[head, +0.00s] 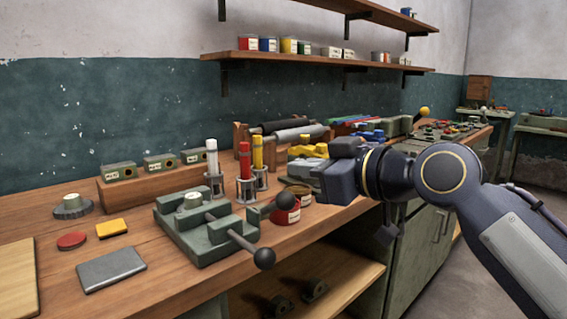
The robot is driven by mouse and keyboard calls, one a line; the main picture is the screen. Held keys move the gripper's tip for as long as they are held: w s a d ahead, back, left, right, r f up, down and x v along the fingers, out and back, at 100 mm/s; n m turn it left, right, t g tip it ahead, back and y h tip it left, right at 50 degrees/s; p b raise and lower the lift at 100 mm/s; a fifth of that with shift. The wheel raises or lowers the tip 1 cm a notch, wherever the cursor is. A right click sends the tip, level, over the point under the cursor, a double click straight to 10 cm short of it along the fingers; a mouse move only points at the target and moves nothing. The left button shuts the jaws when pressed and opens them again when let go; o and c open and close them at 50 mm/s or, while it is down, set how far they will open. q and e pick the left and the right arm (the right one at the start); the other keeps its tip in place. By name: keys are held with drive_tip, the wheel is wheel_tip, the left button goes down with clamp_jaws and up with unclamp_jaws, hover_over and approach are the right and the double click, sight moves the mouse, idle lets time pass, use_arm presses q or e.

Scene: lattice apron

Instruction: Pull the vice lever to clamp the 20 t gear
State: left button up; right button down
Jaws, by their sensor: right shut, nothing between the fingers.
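The green vice (205,244) stands on the bench in the lower middle. A small pale green round piece, which looks like the gear (191,200), sits between its jaws; its tooth count cannot be read. A lever with a black ball (264,258) sticks out toward the bench's front edge. A second dark ball on a rod (285,201) stands at the vice's right side. My right gripper (296,172) is shut and empty, above and right of the vice, apart from both balls. My left gripper is out of view.
A red tin (286,213) stands right of the vice, close under my right gripper. White, red and yellow markers (244,170) stand in holders behind it. A similar gear-like piece (73,206), a red disc (72,241) and a grey plate (111,269) lie to the left.

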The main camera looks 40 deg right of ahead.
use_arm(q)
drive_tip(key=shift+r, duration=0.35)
use_arm(e)
drive_tip(key=shift+v, duration=1.7)
